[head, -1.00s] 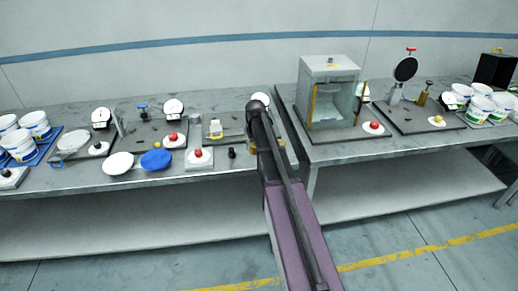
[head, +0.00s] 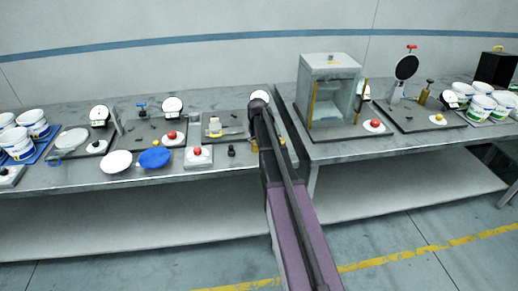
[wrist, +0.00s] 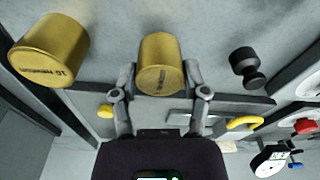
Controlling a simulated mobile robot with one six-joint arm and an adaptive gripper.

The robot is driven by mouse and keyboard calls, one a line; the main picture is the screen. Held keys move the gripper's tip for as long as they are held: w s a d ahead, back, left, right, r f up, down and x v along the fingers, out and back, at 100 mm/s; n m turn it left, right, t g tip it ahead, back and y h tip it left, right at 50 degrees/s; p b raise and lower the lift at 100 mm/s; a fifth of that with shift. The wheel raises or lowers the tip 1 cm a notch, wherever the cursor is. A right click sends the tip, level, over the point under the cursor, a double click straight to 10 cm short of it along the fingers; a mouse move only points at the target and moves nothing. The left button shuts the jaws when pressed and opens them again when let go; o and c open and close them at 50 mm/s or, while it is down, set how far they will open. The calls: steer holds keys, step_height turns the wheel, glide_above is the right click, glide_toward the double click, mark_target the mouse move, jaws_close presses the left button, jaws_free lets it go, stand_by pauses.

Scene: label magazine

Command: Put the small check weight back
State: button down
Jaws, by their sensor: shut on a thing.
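My gripper (wrist: 160,92) is shut on a brass cylindrical weight (wrist: 160,55), with one finger on each side of it. The weight bears small engraved text that I cannot read. A second brass weight (wrist: 48,50), also engraved, stands apart at the left of the wrist view. I cannot tell whether the held weight touches the bench. In the head view my arm hides most of the gripper area, and a brass piece shows just left of it (head: 254,145).
A black knobbed weight (wrist: 247,67) stands beside the held weight; it also shows in the head view (head: 231,151). A glass-sided cabinet (head: 330,64) stands right of my arm. A blue dish (head: 154,158) and a white dish (head: 116,162) lie further left.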

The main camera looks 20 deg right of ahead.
steer(key=shift+f+b, duration=0.5)
steer(key=shift+f, duration=0.4)
steer(key=shift+f, duration=0.15)
steer(key=shift+c, duration=0.5)
jaws_free()
steer(key=shift+r, duration=0.25)
step_height(320, 180, up, 12)
steer(key=s+p, duration=0.1)
steer(key=p, duration=1.1)
steer(key=shift+s, duration=0.25)
steer(key=shift+a+f, duration=0.1)
steer(key=s+a+n+g, duration=0.1)
steer(key=s+a, duration=2)
steer(key=s, duration=0.3)
steer(key=shift+a, duration=0.15)
